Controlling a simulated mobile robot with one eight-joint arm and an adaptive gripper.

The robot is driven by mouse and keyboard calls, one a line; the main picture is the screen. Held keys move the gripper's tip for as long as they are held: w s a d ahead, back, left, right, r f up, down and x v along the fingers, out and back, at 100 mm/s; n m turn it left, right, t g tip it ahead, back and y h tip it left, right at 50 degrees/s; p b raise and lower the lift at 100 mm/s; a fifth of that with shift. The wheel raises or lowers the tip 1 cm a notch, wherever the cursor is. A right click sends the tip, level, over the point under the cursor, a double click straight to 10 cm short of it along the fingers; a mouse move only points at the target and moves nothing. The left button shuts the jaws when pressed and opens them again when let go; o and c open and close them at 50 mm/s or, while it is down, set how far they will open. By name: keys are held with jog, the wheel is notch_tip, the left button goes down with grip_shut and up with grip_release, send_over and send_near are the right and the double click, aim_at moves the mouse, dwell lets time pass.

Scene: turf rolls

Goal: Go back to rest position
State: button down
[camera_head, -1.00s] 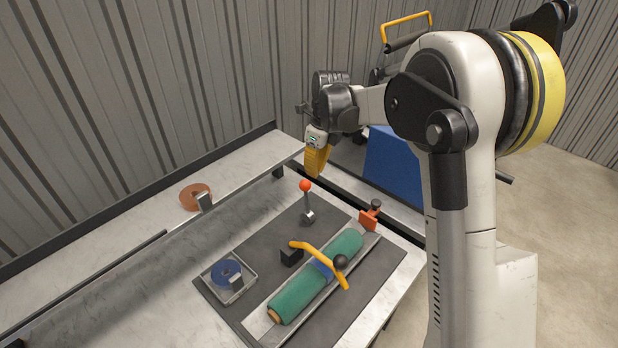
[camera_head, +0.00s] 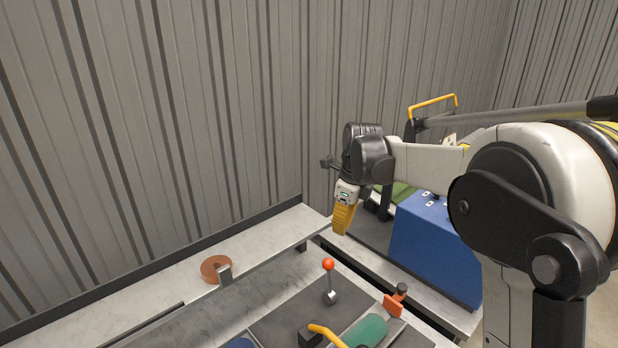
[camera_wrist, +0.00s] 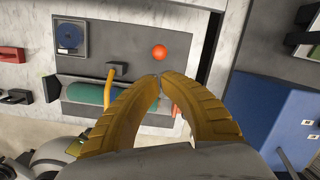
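My gripper (camera_head: 343,219) hangs from the arm above the far right end of the workbench, fingers pointing down. In the wrist view its yellow fingers (camera_wrist: 158,80) curve together and their tips meet, with nothing seen between them. A green turf roll (camera_head: 366,331) lies on the bench, mostly cut off at the bottom of the head view. It also shows in the wrist view (camera_wrist: 85,93), partly behind a finger. A yellow curved handle (camera_head: 327,335) crosses near it. A lever with a red-orange ball (camera_head: 328,264) stands upright beside the gripper, apart from it.
A blue box-shaped unit (camera_head: 435,245) stands right of the gripper. An orange-brown ring (camera_head: 216,268) lies on the back ledge at left. A red-orange clamp (camera_head: 394,304) is near the bench's right edge. A corrugated wall rises behind. Air around the gripper looks free.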

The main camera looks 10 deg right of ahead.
jog(key=s+d+r+n+t+b, duration=0.2)
jog(key=s+n+b, duration=0.1)
jog(key=s+n, duration=0.6)
jog(key=s+d+f+n+t+b, duration=0.1)
jog(key=s+f+n+t+b, duration=0.1)
jog(key=s+n, duration=0.6)
jog(key=s+d+f+n+t+h+b, duration=0.1)
jog(key=s+f+n+b, duration=0.3)
jog(key=s, duration=0.9)
notch_tip(320, 180, down, 3)
jog(key=n, duration=0.3)
jog(key=shift+n+t, duration=0.4)
